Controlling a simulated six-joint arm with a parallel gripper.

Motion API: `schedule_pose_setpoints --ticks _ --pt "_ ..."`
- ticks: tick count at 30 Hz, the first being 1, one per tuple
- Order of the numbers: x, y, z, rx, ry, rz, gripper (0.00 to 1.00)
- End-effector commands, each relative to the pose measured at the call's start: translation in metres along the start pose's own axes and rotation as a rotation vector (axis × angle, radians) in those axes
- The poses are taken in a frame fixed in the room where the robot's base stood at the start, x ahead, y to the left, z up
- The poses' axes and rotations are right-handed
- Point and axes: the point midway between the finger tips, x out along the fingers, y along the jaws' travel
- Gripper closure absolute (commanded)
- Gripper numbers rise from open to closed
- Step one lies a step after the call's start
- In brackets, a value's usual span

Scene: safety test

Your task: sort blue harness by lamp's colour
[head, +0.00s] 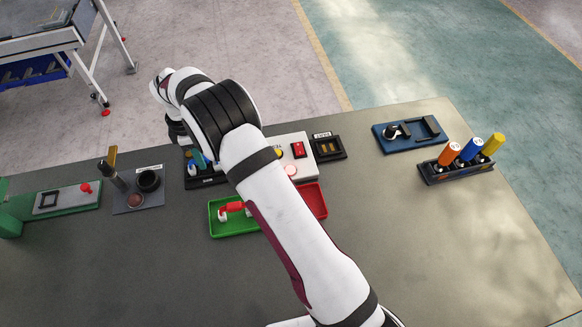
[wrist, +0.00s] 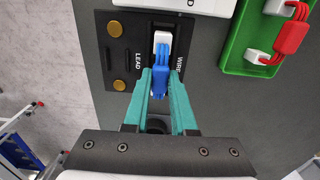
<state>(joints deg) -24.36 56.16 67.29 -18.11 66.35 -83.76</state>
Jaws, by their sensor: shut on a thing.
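The blue harness (wrist: 160,78) is between the teal fingers of my gripper (wrist: 161,88), which is shut on it. Its white plug (wrist: 162,41) sits in or over the WIRE slot of the black LEAD/WIRE fixture (wrist: 117,58); I cannot tell whether it is seated. In the head view my arm partly hides this fixture (head: 207,182). The white tester (head: 300,150) has a round pale-pink lamp (head: 291,170). The green tray (head: 233,230) holds a red harness (head: 233,207). The red tray (head: 316,202) is partly hidden by my arm.
A red switch (head: 298,149) is on the tester, with a small black dock (head: 328,148) beside it. A post stand (head: 137,197) and a green fixture (head: 66,199) are at left. A blue tray (head: 408,133) and a driver rack (head: 460,172) are at right. The front right table is clear.

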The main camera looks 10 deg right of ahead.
Motion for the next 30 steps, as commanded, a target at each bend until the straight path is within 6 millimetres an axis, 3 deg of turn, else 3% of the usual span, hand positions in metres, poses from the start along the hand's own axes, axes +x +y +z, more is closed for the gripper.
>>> schedule_pose_setpoints --ticks 5,21,30 --pt "-0.003 0.0 0.0 0.0 0.0 0.001 1.0" --pt "-0.06 0.001 0.0 -0.001 0.001 0.002 1.0" --pt "-0.065 0.0 0.0 0.0 0.0 0.0 1.0"
